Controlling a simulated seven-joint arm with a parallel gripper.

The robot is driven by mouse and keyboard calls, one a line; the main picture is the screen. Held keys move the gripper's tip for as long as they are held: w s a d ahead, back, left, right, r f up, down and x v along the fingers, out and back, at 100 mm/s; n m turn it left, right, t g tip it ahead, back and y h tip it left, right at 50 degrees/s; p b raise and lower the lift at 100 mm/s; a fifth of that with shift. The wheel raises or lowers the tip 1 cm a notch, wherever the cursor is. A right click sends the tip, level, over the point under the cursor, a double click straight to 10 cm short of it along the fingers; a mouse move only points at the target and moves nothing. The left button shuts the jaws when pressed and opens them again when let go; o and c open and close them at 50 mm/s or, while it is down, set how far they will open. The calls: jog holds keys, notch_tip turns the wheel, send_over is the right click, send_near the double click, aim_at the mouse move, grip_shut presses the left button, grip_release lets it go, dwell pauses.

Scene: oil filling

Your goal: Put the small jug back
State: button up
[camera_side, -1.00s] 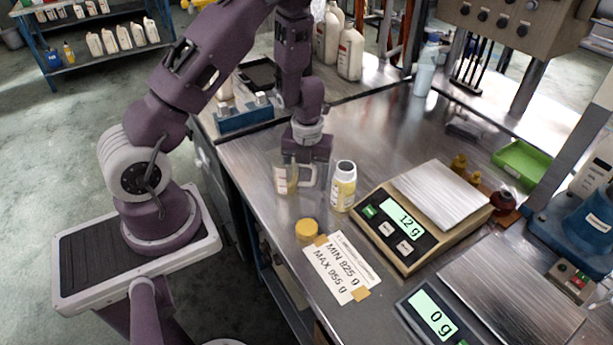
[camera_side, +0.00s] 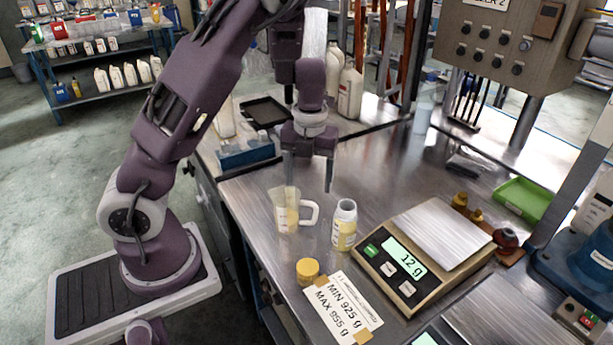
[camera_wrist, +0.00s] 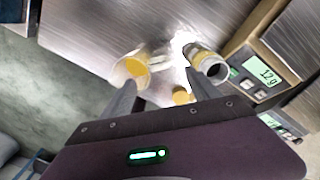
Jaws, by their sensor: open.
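The small jug (camera_side: 285,212) is clear with a white handle and some yellow liquid. It stands upright on the steel bench, left of an open white bottle with a yellow label (camera_side: 344,228). My gripper (camera_side: 309,186) is open and empty, pointing down above and slightly behind the jug, its fingers apart from the handle. In the wrist view the jug (camera_wrist: 134,70) lies beyond the left fingertip and the bottle (camera_wrist: 207,64) beyond the right one; my gripper (camera_wrist: 158,88) shows both fingers spread.
A yellow cap (camera_side: 307,270) and a MIN/MAX card (camera_side: 342,308) lie in front of the bottle. A scale (camera_side: 425,250) reading 12 g stands to the right. A blue holder (camera_side: 246,152) and black tray (camera_side: 264,112) are behind left. The bench behind the bottle is clear.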

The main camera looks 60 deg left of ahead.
jog(key=s+d+r+m+t+h, duration=0.2)
jog(key=s+d+r+m+h, duration=0.15)
jog(key=d+r+m, duration=0.85)
jog(key=s+r+m+t+y, duration=0.1)
jog(key=s+m, duration=0.4)
jog(key=m, duration=0.6)
jog(key=s+d+r+m+t+y, duration=0.1)
jog(key=s+r+m, duration=0.2)
jog(key=m, duration=0.8)
jog(key=s+r+m+t+y, duration=0.1)
jog(key=s+r+m, duration=0.1)
jog(key=s+m, duration=0.5)
jog(key=m, duration=0.3)
jog(key=shift+d+r+m+t, duration=0.2)
jog(key=shift+r+m+t, duration=0.1)
jog(key=shift+m, duration=0.1)
